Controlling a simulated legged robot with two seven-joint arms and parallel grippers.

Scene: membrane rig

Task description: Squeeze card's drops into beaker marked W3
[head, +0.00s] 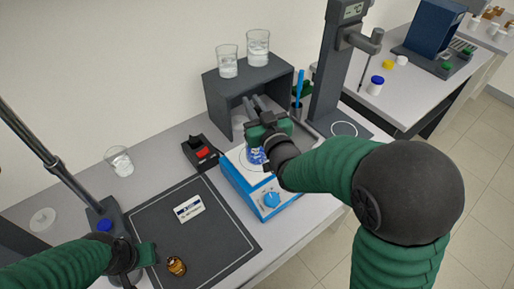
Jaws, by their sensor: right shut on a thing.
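A small white card (189,208) with dark print lies on the dark mat (222,232); its text is too small to read. A brown bottle (177,266) is on the mat below it. Two clear beakers (228,62) (258,48) stand on the grey shelf, and another clear beaker (119,162) is at the left; no W3 mark is legible. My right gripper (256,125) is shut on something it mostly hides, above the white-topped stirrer. A blue vessel (256,156) shows just under it. My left gripper (148,254) is beside the brown bottle; its opening is unclear.
The blue stirrer (267,197) stands right of the mat. A black box with a red switch (203,153), the grey shelf (222,88) and a tall dark stand (331,70) are behind. A blue-capped item (104,226) is near my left arm. The mat's middle is mostly clear.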

